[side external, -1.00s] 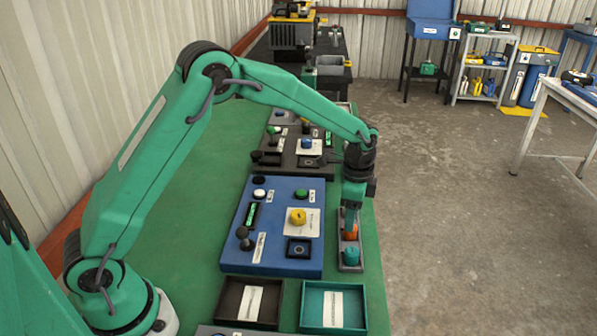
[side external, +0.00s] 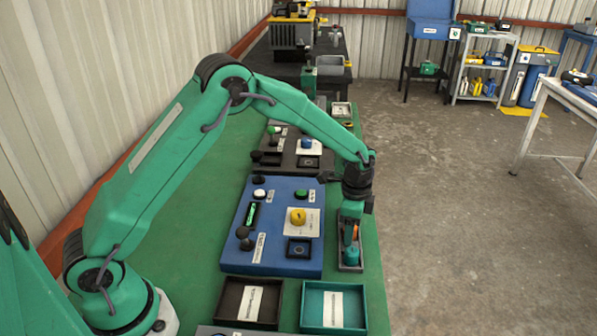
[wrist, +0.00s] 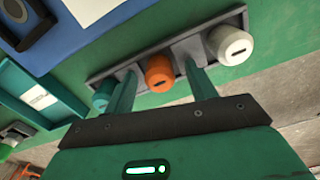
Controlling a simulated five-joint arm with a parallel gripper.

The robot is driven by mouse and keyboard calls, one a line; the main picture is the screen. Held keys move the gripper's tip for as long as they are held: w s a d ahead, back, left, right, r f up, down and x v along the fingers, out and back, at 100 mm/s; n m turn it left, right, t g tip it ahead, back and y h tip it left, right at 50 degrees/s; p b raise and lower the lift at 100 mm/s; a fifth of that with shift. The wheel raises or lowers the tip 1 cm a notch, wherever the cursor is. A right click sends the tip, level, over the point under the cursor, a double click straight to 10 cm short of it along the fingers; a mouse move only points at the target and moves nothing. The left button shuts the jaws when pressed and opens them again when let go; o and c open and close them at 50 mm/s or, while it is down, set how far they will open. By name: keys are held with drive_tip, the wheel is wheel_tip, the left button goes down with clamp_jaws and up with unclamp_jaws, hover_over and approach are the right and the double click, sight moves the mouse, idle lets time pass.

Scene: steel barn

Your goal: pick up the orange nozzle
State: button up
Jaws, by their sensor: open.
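The orange nozzle (wrist: 160,71) stands in the middle of a grey rack (wrist: 104,86), between a teal nozzle (wrist: 107,92) and a white nozzle (wrist: 232,45). My gripper (wrist: 159,66) is open, with one finger on each side of the orange nozzle in the wrist view. Whether either finger touches it I cannot tell. In the side view my gripper (side external: 349,240) is low over the rack (side external: 351,267). A bit of the orange nozzle (side external: 354,232) shows there between the fingers. The white nozzle is hidden in that view.
A blue panel (side external: 272,264) with knobs and a lever stands just left of the rack. A black tray (side external: 227,297) and a teal tray (side external: 361,303) lie in front. The bench's right edge runs close beside the rack.

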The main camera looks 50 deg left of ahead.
drive_tip(key=c, duration=1.1)
drive_tip(key=shift+o, duration=0.2)
drive_tip(key=shift+r, duration=0.2)
drive_tip(key=shift+r, duration=0.55)
drive_tip(key=r, duration=0.3)
drive_tip(key=shift+s+d+r, duration=0.1)
drive_tip(key=shift+s+d, duration=0.2)
drive_tip(key=shift+d, duration=0.1)
drive_tip(key=s+d+r, duration=0.6)
drive_tip(key=s+d, duration=0.1)
drive_tip(key=d, duration=0.1)
drive_tip(key=shift+r, duration=0.15)
